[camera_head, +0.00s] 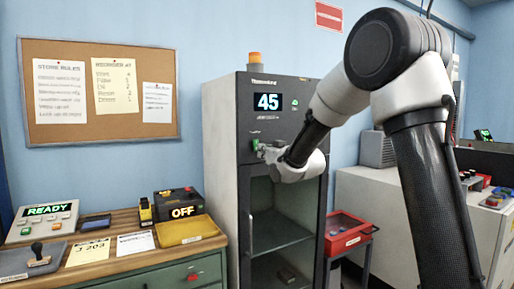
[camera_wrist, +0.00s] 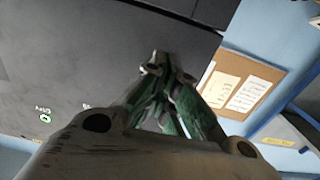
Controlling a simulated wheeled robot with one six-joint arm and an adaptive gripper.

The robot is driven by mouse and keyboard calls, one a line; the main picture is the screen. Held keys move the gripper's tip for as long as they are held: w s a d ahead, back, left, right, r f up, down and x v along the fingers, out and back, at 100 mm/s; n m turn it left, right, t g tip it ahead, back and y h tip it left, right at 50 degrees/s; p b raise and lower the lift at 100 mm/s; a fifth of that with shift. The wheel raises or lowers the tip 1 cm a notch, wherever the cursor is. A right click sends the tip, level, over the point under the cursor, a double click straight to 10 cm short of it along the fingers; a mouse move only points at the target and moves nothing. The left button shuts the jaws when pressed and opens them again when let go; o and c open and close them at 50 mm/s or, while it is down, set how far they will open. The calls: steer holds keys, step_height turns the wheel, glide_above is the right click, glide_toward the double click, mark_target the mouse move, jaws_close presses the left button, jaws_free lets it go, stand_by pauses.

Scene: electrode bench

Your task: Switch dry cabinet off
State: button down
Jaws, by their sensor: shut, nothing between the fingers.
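The dry cabinet (camera_head: 222,160) is a tall grey unit with a glass door. Its display (camera_head: 266,102) reads 45, and a small green light (camera_head: 294,103) glows to the right of it. An orange lamp (camera_head: 254,57) sits on top. My gripper (camera_head: 258,146) is at the left part of the control panel, below the display, with shut fingers. In the wrist view, the shut, empty fingers (camera_wrist: 157,66) point at the dark panel (camera_wrist: 80,50); contact cannot be told. A green-lit mark (camera_wrist: 45,118) shows at lower left there. The switch itself is not clearly visible, perhaps hidden by my gripper.
A wooden bench (camera_head: 125,265) at left holds a READY panel (camera_head: 45,222), a black box showing OFF (camera_head: 182,211) and a yellow tray (camera_head: 187,231). A red case (camera_head: 345,231) stands right of the cabinet. A corkboard (camera_head: 98,52) hangs on the wall.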

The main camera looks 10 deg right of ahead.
steer(key=shift+x, duration=1.25)
steer(key=shift+s, duration=0.1)
steer(key=v, duration=0.8)
stand_by(0.4)
